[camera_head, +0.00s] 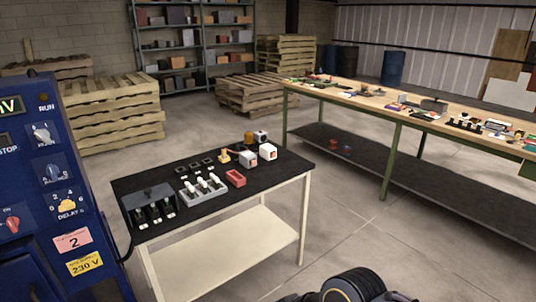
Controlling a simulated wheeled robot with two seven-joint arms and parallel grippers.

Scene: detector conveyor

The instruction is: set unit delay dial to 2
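The delay dial (66,203) is on the front of the blue cabinet (98,245) at the left edge. A pink label (73,241) marked 2 is below the dial. Neither gripper shows; only a dark rounded part of my arm is at the bottom edge.
Above the dial are a blue knob (53,172) and a grey switch (40,135); a red knob (11,222) is to its left. A black-topped table (215,215) with small parts stands beside the cabinet. A long workbench (390,105) is at right. Floor between them is clear.

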